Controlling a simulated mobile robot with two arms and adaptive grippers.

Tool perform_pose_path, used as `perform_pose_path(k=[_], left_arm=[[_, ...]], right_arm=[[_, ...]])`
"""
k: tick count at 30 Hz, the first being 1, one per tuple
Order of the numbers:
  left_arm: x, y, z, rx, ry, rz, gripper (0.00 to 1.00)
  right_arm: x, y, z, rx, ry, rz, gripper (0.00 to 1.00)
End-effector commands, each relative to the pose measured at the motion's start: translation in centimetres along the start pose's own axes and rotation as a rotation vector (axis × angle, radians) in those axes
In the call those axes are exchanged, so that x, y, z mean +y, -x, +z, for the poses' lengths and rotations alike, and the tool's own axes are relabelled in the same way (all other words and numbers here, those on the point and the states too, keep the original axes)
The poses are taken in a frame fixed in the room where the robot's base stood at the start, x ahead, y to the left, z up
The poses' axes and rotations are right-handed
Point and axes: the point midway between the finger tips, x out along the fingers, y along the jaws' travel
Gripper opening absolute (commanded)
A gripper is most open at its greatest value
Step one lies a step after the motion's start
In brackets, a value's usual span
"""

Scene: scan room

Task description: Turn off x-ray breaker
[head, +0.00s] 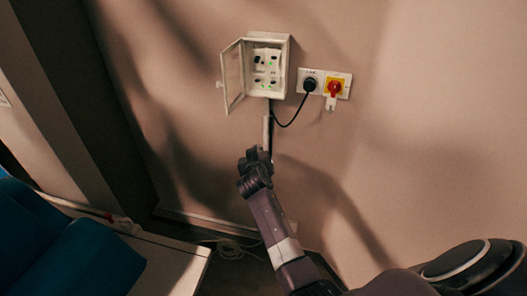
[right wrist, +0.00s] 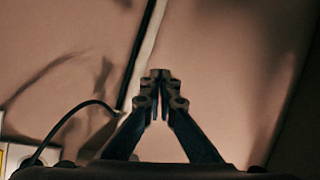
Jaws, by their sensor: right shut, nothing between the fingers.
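The white breaker box (head: 267,72) is on the wall, its clear-paned door (head: 232,75) swung open to the left. Inside are several small dark switches with green lights; their labels and positions are too small to read, so I cannot tell which one is the x-ray breaker. My right gripper (head: 257,155) is below the box, apart from the switches, in front of the wall. In the right wrist view its fingers (right wrist: 160,76) are together, with nothing between them. The box is not in the right wrist view. My left gripper is not in view.
Right of the box are a socket with a black plug (head: 309,85) and a red rotary switch on yellow (head: 335,87). A black cable (head: 291,121) loops to a white conduit (head: 266,131) below the box. Blue padding (head: 85,258) and a white surface (head: 172,265) are lower left.

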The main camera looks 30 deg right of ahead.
Motion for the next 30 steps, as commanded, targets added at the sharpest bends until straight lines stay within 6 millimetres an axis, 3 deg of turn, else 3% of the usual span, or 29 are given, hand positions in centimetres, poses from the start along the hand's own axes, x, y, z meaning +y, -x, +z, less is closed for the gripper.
perform_pose_path(k=[6,23,26,29,30], left_arm=[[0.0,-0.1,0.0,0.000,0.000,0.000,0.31],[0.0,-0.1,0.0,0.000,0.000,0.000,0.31],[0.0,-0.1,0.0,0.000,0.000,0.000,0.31],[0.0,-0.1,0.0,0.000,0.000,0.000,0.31],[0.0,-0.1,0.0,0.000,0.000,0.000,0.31]], right_arm=[[-0.7,-0.1,1.3,-0.013,0.013,-0.017,0.00],[-0.8,-0.1,1.5,-0.016,0.015,-0.018,0.00],[-1.5,-0.2,3.2,-0.035,0.029,-0.037,0.00],[-3.3,-0.1,7.4,-0.084,0.066,-0.085,0.00],[-4.3,0.1,9.8,-0.109,0.086,-0.111,0.00]])
